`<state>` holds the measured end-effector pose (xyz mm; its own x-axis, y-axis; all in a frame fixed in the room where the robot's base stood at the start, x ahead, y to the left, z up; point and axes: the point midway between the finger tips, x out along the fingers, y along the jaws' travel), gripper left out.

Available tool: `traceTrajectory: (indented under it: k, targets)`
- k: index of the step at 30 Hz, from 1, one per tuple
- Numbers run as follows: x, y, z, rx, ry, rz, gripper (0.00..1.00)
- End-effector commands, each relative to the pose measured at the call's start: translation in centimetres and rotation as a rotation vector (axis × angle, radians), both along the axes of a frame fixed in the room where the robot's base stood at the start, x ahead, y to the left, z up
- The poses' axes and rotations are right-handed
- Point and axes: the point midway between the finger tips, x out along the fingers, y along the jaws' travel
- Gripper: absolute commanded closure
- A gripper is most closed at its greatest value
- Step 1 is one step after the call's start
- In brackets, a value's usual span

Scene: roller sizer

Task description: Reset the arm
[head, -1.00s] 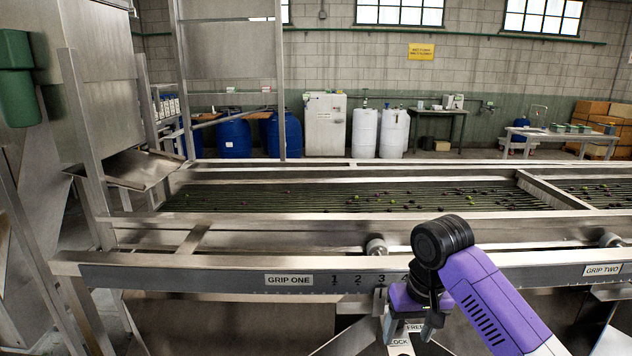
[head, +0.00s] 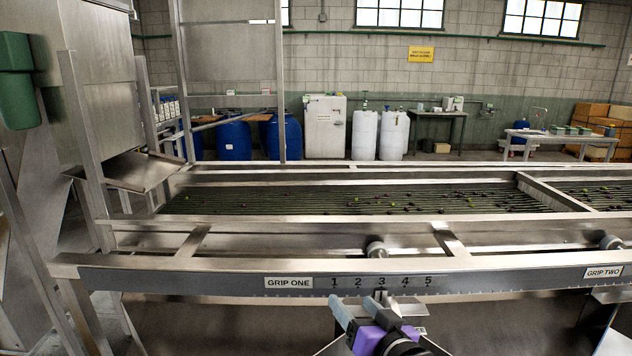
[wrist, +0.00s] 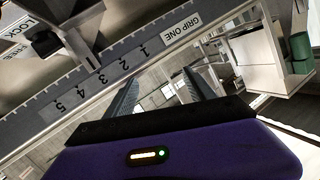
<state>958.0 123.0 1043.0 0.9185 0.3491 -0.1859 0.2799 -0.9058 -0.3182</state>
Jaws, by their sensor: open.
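My gripper (head: 354,302) is low in the middle of the head view, in front of the sizer's front rail (head: 200,280). Its two grey fingers are apart with nothing between them. In the wrist view my gripper (wrist: 162,78) shows its dark fingers spread over a tilted view of the frame and room. The GRIP ONE label (head: 288,282) and the scale from 1 to 5 (head: 381,282) are on the rail just above my gripper. A small pointer stands below the 3. The parts directly behind my gripper are partly hidden.
The roller bed (head: 330,202) carries scattered small dark and green fruit. A GRIP TWO label (head: 603,272) is at the right. A steel hopper (head: 100,80) stands at the left. In the wrist view, a LOCK and FREE plate (wrist: 15,45) lies at upper left.

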Motion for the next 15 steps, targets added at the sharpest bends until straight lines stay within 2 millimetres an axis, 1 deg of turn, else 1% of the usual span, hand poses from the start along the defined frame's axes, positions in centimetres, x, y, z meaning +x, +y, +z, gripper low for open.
traceTrajectory:
  k: [1, 5, 8, 14, 15]
  targets:
    - [-1.5, -0.1, -0.6, 0.024, -0.027, -0.023, 0.36]
    - [-5.2, -1.4, -1.1, 0.060, -0.113, -0.097, 0.36]
    - [-8.4, -2.7, -1.6, 0.072, -0.165, -0.156, 0.36]
    - [-15.7, -5.4, -2.8, 0.056, -0.237, -0.269, 0.36]
    - [-17.2, -6.0, -3.0, 0.047, -0.248, -0.289, 0.36]
